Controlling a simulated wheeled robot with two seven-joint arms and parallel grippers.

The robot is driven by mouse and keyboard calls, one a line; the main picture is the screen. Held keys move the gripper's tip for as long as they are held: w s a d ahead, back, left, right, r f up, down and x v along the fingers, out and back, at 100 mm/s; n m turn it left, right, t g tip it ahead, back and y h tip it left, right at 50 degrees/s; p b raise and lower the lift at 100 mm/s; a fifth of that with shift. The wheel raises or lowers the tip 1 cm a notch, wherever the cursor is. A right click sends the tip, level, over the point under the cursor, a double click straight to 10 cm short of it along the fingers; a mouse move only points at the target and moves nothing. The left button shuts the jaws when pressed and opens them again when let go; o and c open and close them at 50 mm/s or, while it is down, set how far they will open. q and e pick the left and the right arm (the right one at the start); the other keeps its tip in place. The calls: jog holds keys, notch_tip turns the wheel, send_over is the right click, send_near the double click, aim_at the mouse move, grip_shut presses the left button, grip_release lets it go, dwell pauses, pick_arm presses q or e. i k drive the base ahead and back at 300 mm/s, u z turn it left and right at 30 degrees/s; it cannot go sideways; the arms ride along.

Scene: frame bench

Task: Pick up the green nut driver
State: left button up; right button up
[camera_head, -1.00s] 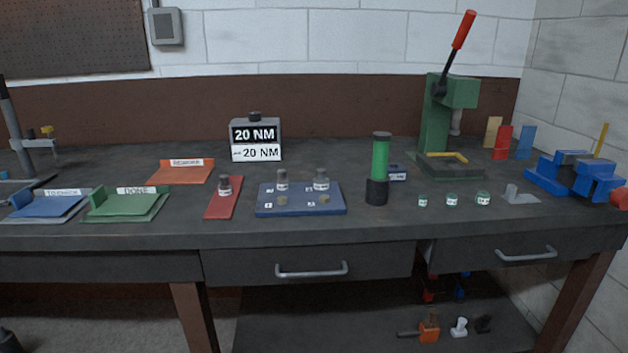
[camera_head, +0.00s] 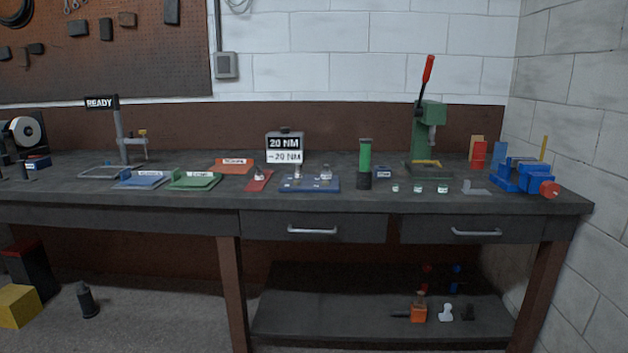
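The green nut driver (camera_head: 365,164) stands upright on the workbench (camera_head: 420,208), right of centre, with a green shaft, a dark cap on top and a dark lower part. It stands right of the blue plate and left of the green press. Nothing hides it. Neither of my grippers shows in the head view.
A blue plate (camera_head: 310,186) with small parts lies left of the driver, and a display box reading 20 NM (camera_head: 285,147) stands behind it. A green arbor press (camera_head: 427,130) and blue vise (camera_head: 520,176) stand right. Small green-marked cups (camera_head: 418,189) line the front edge.

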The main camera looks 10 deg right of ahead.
aim_at(365, 150)
jog(key=z, duration=0.7)
jog(key=i, duration=1.7)
jog(key=u, duration=2.5)
jog(key=k, duration=0.9)
jog(key=z, duration=2.65)
jog(key=i, duration=0.1)
jog(key=u, duration=1.45)
